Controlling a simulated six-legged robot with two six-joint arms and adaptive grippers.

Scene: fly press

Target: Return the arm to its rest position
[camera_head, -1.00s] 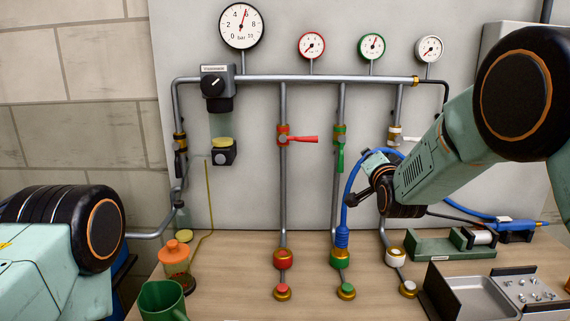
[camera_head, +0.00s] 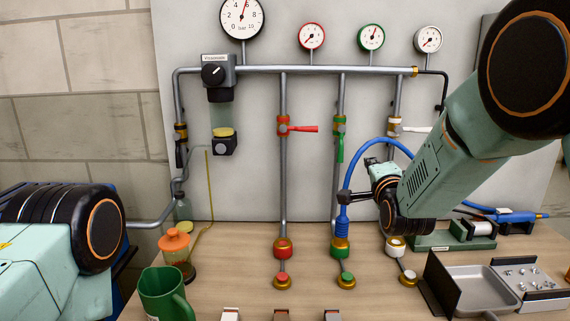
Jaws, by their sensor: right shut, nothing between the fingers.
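My right arm comes in from the right. Its gripper (camera_head: 362,186) is shut and empty, pointing left in front of the wall panel. It is close to the blue hose (camera_head: 344,198), which appears to pass beside the fingers; contact cannot be told. The hose rises from the green-ringed outlet (camera_head: 340,246) and arches behind my arm. The green valve lever (camera_head: 340,149) hangs down along its pipe. The red lever (camera_head: 303,128) and the white lever (camera_head: 416,130) stick out to the right. My left arm shows at the left edge; its gripper is out of view.
A green jug (camera_head: 163,293) and an orange-topped oiler (camera_head: 174,250) stand at the front left. A metal tray (camera_head: 474,286) with dark side walls is at the right front. Several small blocks show at the bottom edge.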

